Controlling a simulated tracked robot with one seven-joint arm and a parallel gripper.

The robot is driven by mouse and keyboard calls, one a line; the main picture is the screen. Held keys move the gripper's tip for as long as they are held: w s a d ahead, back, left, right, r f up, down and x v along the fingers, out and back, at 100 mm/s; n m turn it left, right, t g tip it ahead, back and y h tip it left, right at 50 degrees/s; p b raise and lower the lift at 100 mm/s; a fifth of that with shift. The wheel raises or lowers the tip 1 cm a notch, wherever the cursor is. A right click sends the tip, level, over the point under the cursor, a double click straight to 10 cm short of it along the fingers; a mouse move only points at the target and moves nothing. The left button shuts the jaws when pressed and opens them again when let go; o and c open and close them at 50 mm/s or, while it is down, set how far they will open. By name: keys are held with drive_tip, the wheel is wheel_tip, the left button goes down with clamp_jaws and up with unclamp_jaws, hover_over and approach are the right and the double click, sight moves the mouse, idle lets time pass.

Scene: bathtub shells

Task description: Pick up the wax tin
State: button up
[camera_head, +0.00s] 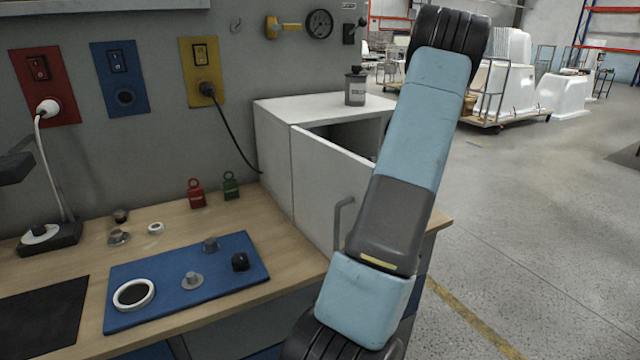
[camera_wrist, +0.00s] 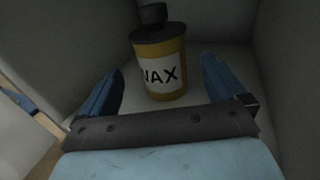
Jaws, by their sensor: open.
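In the wrist view the wax tin (camera_wrist: 160,68) stands upright on the floor of a grey-white box-like space. It is yellow with a dark top and cap, and a white label reading "WAX". My gripper (camera_wrist: 163,80) is open, with one blue finger to the left of the tin and one to the right. The tin stands between and slightly beyond the fingers, and I see no contact. In the head view my arm reaches down in front of the white cabinet (camera_head: 275,150). The wax tin and my fingertips are hidden there.
The cabinet door (camera_head: 330,187) with its handle stands beside my arm. A grey canister (camera_head: 355,87) stands on the cabinet top. A blue mat (camera_head: 150,273) with small parts lies on the bench (camera_head: 255,225). Red (camera_head: 196,193) and green (camera_head: 231,186) padlocks stand behind it. Walls close in around the tin.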

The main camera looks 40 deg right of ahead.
drive_tip(key=shift+w+a+f, duration=0.1)
drive_tip(key=shift+w+a, duration=0.1)
drive_tip(key=shift+w, duration=1.35)
drive_tip(key=shift+w+a+f, duration=0.1)
drive_tip(key=shift+w+a, duration=0.05)
drive_tip(key=shift+w, duration=1.35)
drive_tip(key=shift+r, duration=0.1)
drive_tip(key=c, duration=1.4)
